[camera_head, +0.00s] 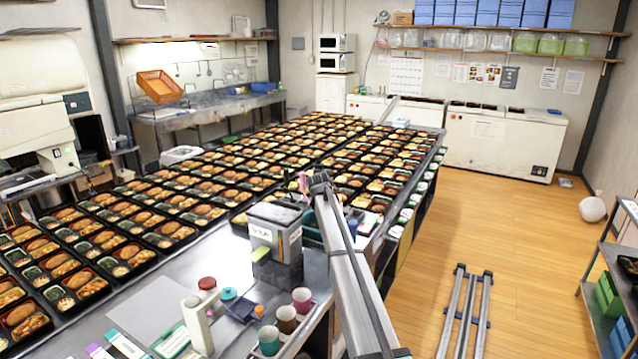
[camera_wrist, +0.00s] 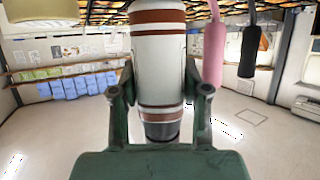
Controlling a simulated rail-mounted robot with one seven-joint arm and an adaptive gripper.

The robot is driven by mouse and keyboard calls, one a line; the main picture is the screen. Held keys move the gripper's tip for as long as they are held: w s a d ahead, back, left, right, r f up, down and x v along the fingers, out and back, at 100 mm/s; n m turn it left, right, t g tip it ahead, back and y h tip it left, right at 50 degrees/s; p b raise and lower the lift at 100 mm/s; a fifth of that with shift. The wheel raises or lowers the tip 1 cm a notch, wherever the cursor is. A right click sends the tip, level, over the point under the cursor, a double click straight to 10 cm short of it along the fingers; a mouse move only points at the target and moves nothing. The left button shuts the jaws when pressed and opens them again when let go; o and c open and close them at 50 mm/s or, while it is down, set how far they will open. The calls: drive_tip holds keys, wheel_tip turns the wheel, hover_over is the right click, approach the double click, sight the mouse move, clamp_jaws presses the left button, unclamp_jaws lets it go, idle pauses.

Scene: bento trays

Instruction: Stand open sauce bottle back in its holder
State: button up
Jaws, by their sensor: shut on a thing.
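My gripper (camera_wrist: 160,82) is shut on a white bottle with brown bands (camera_wrist: 158,52) in the wrist view, one finger on each side. The wrist picture is upside down. The bottle's dark end (camera_wrist: 162,130) points toward the bottom of the picture, and its other end runs out of the frame at the top. I cannot make out my gripper or this bottle in the head view. A small rack with a green cup (camera_head: 268,340), a brown cup (camera_head: 287,319) and a maroon cup (camera_head: 302,299) stands at the near bench edge; I cannot tell whether it is the holder.
A white upright dispenser (camera_head: 198,326), a red-capped jar (camera_head: 207,284) and a grey container (camera_head: 276,240) stand on the bench. Rows of bento trays (camera_head: 130,226) cover much of it. Pink (camera_wrist: 214,52) and black (camera_wrist: 248,52) rod-like things are beside the bottle in the wrist view.

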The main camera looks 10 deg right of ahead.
wheel_tip(320, 180, down, 5)
drive_tip(key=shift+f+b, duration=0.15)
drive_tip(key=shift+b, duration=0.7)
drive_tip(key=shift+f+b, duration=0.85)
drive_tip(key=shift+f, duration=0.1)
drive_tip(key=shift+s+b, duration=0.1)
drive_tip(key=shift+b, duration=0.25)
drive_tip(key=o, duration=0.7)
wheel_tip(320, 180, up, 10)
